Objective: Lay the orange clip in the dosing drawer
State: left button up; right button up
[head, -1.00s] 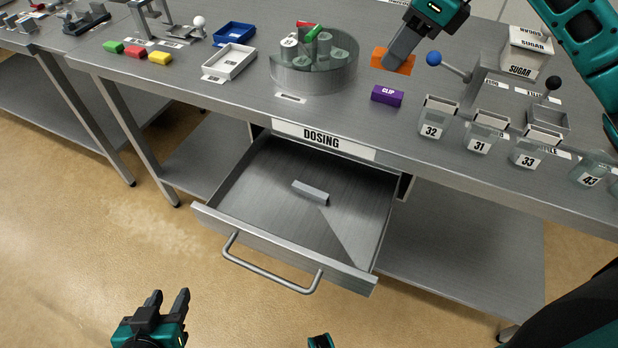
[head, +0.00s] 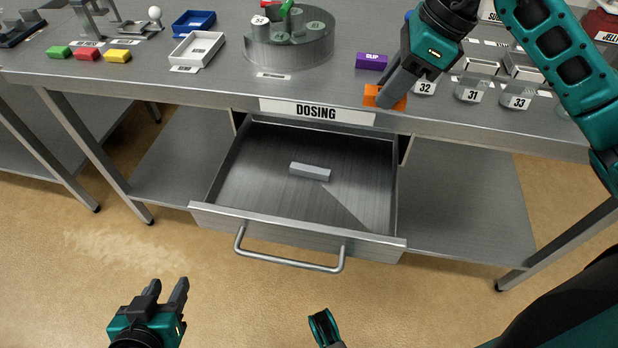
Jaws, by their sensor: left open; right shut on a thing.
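The orange clip (head: 383,97) is held in my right gripper (head: 388,96), which is shut on it. It shows near the table's front edge, just right of the DOSING label. The dosing drawer (head: 222,215) is pulled open below the table and sits lower and to the left of the clip. A grey block (head: 310,172) lies on the drawer floor, with free floor around it. My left gripper (head: 166,291) is open and empty, low in front of the table, left of the drawer handle.
A purple block labelled CLIP (head: 371,61) lies on the table behind the orange clip. Labelled glass jars (head: 470,90) stand to the right. A round metal holder (head: 290,50) stands behind the drawer. The drawer handle (head: 290,262) juts forward.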

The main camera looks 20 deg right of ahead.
jog(key=shift+s+a+f, duration=0.1)
jog(key=shift+s+f, duration=0.1)
jog(key=shift+f, duration=0.4)
jog(key=b, duration=0.4)
send_over(361, 183)
jog(key=d, duration=0.1)
jog(key=f, duration=0.9)
jog(key=s+f, duration=0.1)
jog(key=f, duration=0.4)
jog(key=shift+d, duration=0.1)
notch_tip(361, 183, down, 5)
jog(key=shift+w+f+b, duration=0.1)
jog(key=shift+b, duration=0.3)
jog(key=shift+f, duration=0.1)
jog(key=o, duration=0.6)
jog(key=shift+c, duration=0.2)
jog(key=o, duration=0.4)
jog(key=shift+o, duration=0.2)
